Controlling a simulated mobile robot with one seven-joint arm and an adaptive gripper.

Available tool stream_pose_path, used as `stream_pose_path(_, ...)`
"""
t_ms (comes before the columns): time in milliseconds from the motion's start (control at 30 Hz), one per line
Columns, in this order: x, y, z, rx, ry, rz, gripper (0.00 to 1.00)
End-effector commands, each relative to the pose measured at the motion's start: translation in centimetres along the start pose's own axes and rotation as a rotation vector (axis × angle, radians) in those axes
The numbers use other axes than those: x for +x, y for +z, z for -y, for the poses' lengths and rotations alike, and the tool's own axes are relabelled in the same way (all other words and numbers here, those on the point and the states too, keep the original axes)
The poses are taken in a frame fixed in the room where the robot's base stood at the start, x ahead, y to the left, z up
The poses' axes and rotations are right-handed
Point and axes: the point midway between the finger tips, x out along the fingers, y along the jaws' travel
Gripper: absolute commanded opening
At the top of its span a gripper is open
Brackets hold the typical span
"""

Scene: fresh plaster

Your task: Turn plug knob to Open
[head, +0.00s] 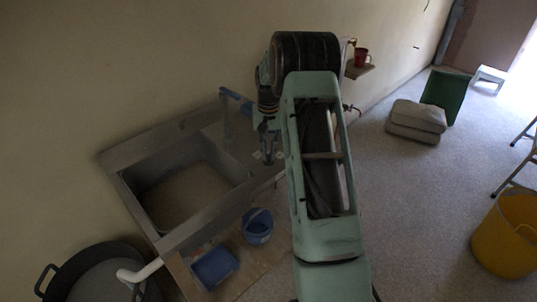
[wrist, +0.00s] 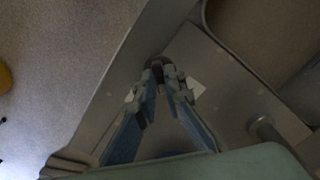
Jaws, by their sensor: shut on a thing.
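The sink (head: 195,222) is a grey metal basin set against the wall, with a flat ledge on its right side. My gripper (head: 268,157) points down over that ledge. In the wrist view, my gripper (wrist: 161,76) has its two blue-grey fingers converging on a small dark round knob (wrist: 157,62) on the ledge, and it is shut on it. A small white label (wrist: 198,88) lies on the ledge to the right of the fingers. Its wording cannot be read, and the knob's pointing direction is hidden. In the head view my gripper and arm cover the knob.
A blue bucket (head: 257,226) and blue tub (head: 214,267) are in front of the sink. A red mug (head: 361,57) sits on a wall shelf. A yellow bucket (head: 508,236) stands right; the floor between is clear.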

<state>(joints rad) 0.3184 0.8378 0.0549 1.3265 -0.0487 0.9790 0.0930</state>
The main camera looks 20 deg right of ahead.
Motion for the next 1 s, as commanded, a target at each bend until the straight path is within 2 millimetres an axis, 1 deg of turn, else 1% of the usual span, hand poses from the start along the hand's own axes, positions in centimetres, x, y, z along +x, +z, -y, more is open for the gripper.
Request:
stream_pose_path(233,-0.15,-0.10,-0.01,-0.059,0.000,-0.003,0.00)
stream_pose_path(667,-0.18,-0.12,-0.01,-0.068,0.000,-0.004,0.00)
stream_pose_path(700,-0.18,-0.12,0.00,-0.068,0.000,-0.004,0.10)
stream_pose_path(833,-0.15,-0.10,0.00,-0.068,0.000,-0.003,0.25)
stream_pose_path(867,-0.14,-0.09,0.00,-0.068,0.000,-0.003,0.27)
stream_pose_path(1000,-0.08,-0.05,0.00,-0.068,0.000,-0.002,0.27)
